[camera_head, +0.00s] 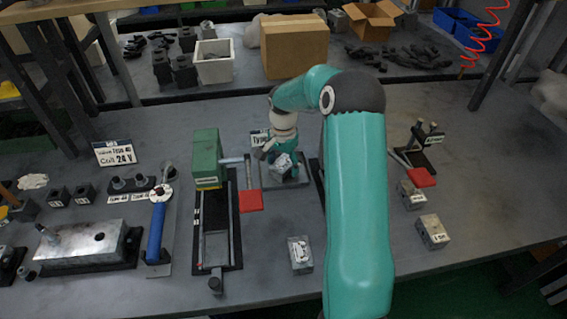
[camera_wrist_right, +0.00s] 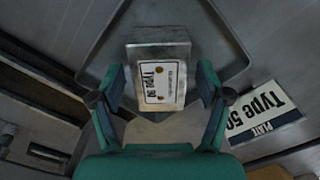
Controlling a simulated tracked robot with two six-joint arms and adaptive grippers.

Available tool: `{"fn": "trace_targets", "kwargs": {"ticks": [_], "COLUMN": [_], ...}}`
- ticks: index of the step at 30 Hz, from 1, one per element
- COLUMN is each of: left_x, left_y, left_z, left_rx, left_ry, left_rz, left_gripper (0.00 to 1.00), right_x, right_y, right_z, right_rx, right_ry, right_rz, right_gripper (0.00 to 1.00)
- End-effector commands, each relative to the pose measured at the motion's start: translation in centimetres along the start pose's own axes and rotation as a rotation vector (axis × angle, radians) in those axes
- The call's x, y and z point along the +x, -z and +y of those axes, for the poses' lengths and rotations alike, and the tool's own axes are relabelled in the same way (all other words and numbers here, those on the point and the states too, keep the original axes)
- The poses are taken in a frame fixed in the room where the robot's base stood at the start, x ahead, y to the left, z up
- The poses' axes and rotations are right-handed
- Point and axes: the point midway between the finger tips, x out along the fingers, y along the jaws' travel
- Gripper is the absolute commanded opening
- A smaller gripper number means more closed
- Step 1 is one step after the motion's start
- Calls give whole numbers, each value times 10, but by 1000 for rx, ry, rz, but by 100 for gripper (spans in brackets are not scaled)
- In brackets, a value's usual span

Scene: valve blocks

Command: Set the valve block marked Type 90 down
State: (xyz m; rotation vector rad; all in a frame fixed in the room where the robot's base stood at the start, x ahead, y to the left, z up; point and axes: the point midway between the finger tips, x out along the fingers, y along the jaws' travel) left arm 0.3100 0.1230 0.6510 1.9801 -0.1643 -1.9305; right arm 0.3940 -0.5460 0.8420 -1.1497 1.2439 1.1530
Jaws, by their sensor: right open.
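The valve block marked Type 90 (camera_wrist_right: 160,68) is a grey metal block with a white label, seen from above in the right wrist view. It appears to rest on a grey plate with a raised rim (camera_wrist_right: 98,42). My right gripper (camera_wrist_right: 160,84) is open, with one finger on each side of the block and a gap visible beside it. In the head view the block (camera_head: 284,165) shows under the gripper (camera_head: 276,158), over the plate (camera_head: 294,185) in the middle of the bench. A "Type 50 Plate" sign (camera_wrist_right: 262,112) lies beside the plate. My left gripper is not seen.
Similar blocks stand at the front (camera_head: 301,256) and right (camera_head: 432,231), (camera_head: 411,195).

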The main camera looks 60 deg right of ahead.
Motion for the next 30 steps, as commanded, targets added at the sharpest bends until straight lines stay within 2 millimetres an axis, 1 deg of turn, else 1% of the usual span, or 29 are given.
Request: {"fn": "trace_targets", "kwargs": {"ticks": [5,8,11,21,24,27,30], "left_x": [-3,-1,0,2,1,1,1], "left_y": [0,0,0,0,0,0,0], "left_z": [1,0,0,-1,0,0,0], "left_rx": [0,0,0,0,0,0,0], "left_ry": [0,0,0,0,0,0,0], "left_rz": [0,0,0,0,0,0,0], "left_gripper": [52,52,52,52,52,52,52], "right_x": [-4,-11,-27,-94,-108,-117,-122], "right_y": [0,0,1,0,0,0,0], "right_z": [0,-1,-1,-1,-1,0,0], "right_rx": [0,0,0,-1,0,0,0], "right_ry": [0,2,4,5,2,1,1], "right_rz": [0,2,4,3,2,1,1], "right_gripper": [77,77,77,77,77,77,77]}}
